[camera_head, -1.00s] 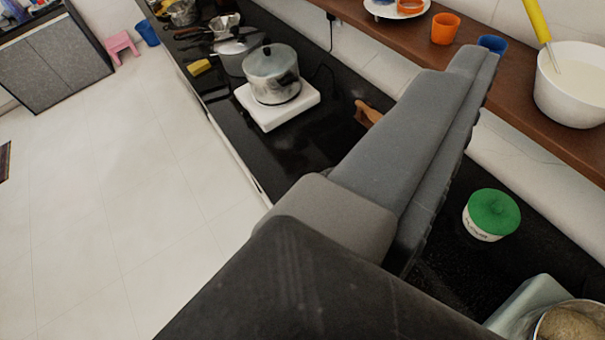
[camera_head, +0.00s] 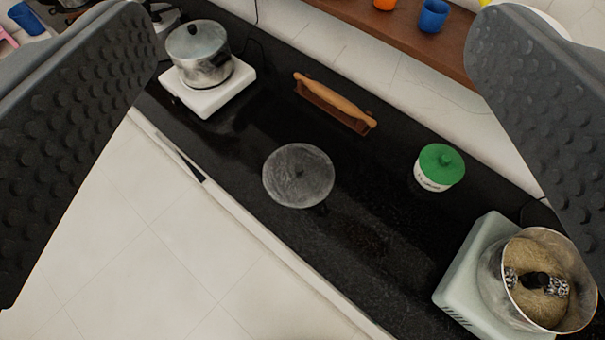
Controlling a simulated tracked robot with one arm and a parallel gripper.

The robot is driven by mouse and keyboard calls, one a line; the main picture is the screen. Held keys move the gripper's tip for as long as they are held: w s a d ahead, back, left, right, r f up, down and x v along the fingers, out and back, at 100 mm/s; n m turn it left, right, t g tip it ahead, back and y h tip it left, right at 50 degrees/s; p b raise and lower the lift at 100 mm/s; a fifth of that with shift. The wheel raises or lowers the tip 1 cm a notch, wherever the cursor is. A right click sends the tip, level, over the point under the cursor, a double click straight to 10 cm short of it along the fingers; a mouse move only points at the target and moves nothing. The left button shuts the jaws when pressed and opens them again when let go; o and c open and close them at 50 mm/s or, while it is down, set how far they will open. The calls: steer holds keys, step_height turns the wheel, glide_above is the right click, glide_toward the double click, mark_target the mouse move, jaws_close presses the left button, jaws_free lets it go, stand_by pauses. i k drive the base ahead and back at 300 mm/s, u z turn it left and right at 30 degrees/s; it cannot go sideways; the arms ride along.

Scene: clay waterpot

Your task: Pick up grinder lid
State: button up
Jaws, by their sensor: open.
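The grinder lid (camera_head: 298,175) looks like a round grey, see-through disc with a small dark knob at its middle. It lies on the black counter (camera_head: 370,225) near the counter's front edge. My gripper (camera_head: 314,50) is wide open and empty, with one ridged grey finger at each side of the view. The lid shows between the fingers, below and apart from them. The grinder (camera_head: 462,280) stands at the lower right, a pale base with an open metal bowl (camera_head: 548,300) holding brown stuff and a dark centre piece. The right finger hides part of that area.
A steel pot (camera_head: 198,60) stands on a white stove (camera_head: 210,92) at upper left. A wooden rolling pin (camera_head: 335,100) on its stand and a green-lidded container (camera_head: 438,167) flank the lid. A brown shelf (camera_head: 400,35) with cups runs along the wall.

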mark_target(296, 175)
steer(key=u, duration=0.5)
steer(key=k, duration=1.3)
steer(key=u, duration=0.75)
steer(key=i, duration=1.95)
steer(key=z, duration=1.1)
steer(key=i, duration=0.55)
steer(key=z, duration=0.35)
